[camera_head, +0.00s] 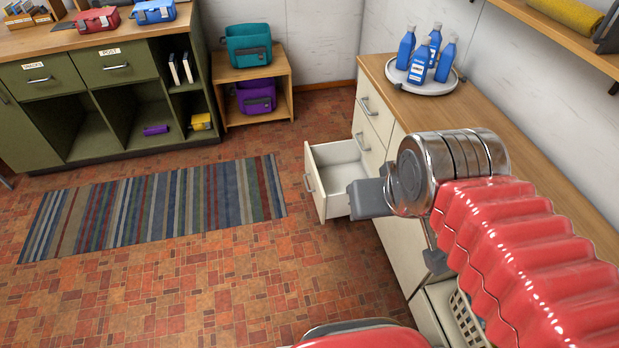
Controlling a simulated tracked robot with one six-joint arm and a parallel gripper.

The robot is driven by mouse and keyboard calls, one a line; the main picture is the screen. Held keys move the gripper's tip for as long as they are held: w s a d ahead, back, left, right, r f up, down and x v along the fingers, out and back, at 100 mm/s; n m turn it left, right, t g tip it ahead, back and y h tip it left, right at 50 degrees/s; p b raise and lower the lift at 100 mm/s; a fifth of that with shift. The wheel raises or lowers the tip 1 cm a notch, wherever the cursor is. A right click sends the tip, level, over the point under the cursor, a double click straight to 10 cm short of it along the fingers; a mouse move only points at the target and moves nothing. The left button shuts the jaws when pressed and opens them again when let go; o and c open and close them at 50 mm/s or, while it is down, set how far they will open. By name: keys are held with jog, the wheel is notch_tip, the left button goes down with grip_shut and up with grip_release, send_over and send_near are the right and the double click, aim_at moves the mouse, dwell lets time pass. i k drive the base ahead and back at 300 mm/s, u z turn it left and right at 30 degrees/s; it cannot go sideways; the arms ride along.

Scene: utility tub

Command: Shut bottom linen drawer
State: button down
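The bottom linen drawer (317,184) is pulled out of the cream cabinet (400,238) on the right. Its front faces left and carries a metal handle (308,181). The inside that shows looks white and empty. Two closed drawers with metal handles are above it. My gripper (352,199) is at the drawer's near side and points left, just right of the drawer front's near edge in the picture. It hides part of the drawer's near side. I cannot tell whether it touches the drawer or whether its fingers are apart.
A striped rug (160,210) lies left of the drawer. A wooden shelf unit (288,66) with bags stands behind. The tiled floor left of the drawer is clear.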

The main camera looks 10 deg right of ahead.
aim_at(330, 168)
jog(key=u, duration=0.4)
jog(key=i, duration=1.15)
jog(key=u, duration=0.9)
jog(key=i, duration=1)
jog(key=u, duration=0.25)
